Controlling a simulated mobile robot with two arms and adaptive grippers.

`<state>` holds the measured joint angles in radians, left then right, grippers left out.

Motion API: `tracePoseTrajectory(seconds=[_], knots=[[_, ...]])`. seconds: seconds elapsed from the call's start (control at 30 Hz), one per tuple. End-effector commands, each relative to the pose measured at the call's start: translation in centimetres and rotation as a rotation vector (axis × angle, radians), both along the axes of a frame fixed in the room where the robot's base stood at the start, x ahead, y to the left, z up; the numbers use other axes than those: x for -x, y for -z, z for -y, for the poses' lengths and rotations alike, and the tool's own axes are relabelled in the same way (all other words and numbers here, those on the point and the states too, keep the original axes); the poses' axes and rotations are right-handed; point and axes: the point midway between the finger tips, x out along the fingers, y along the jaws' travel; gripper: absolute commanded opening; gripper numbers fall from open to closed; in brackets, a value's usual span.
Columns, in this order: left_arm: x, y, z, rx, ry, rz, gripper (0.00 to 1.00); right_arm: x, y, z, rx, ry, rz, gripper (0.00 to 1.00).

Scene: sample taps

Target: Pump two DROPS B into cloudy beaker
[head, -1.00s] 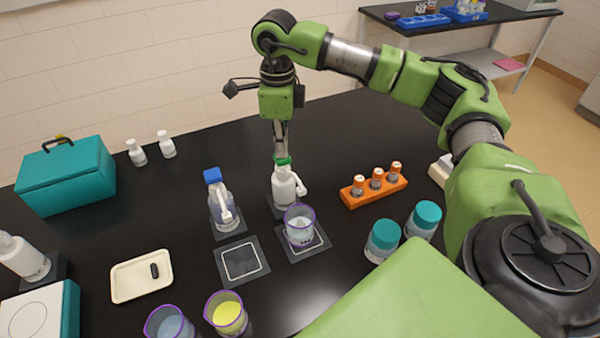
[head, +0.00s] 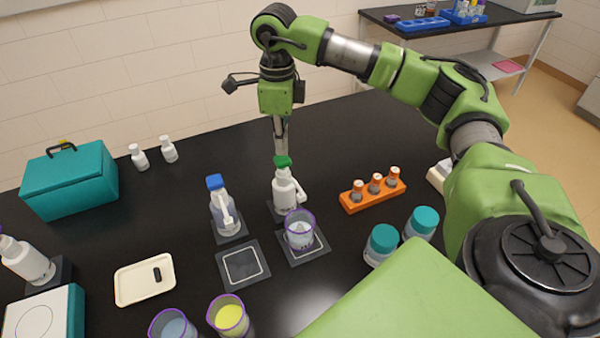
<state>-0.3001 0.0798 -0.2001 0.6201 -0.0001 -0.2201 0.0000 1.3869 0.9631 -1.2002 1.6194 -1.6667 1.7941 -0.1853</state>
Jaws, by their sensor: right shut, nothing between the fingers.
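A white pump bottle with a green top (head: 284,186) stands behind a purple-rimmed beaker with pale cloudy contents (head: 299,232). The bottle's white spout points towards the beaker. My right gripper (head: 281,149) is shut and empty, pointing down right over the green top; I cannot tell whether it touches. A second pump bottle with a blue top (head: 222,212) stands to the left, behind an empty dark square mat. Labels on both bottles are too small to read. My left gripper is not in view.
The beaker stands on a dark mat (head: 317,249). An orange rack (head: 372,196) with small vials and two teal-lidded jars (head: 382,244) are to the right. Beakers of yellow (head: 229,317) and blue-grey liquid (head: 173,325) are in front. A white tray (head: 130,293) lies left.

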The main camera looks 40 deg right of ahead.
Motion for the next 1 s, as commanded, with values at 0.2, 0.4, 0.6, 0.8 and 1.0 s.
tracePoseTrajectory(seconds=[0.2,0.4,0.6,0.8,1.0], knots=[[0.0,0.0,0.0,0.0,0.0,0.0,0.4,0.0,0.0,0.0,0.0,0.0,0.001,0.0],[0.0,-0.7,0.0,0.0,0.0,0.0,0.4,0.0,-0.9,0.0,0.0,0.0,0.001,0.0],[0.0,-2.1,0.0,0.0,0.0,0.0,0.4,0.0,-3.0,0.0,0.0,0.0,0.001,0.0],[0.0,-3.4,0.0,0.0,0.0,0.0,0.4,0.0,-5.0,0.0,-0.001,0.0,0.001,0.0],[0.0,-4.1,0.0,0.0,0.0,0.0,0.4,0.0,-6.1,0.0,0.0,0.0,0.0,0.0]])
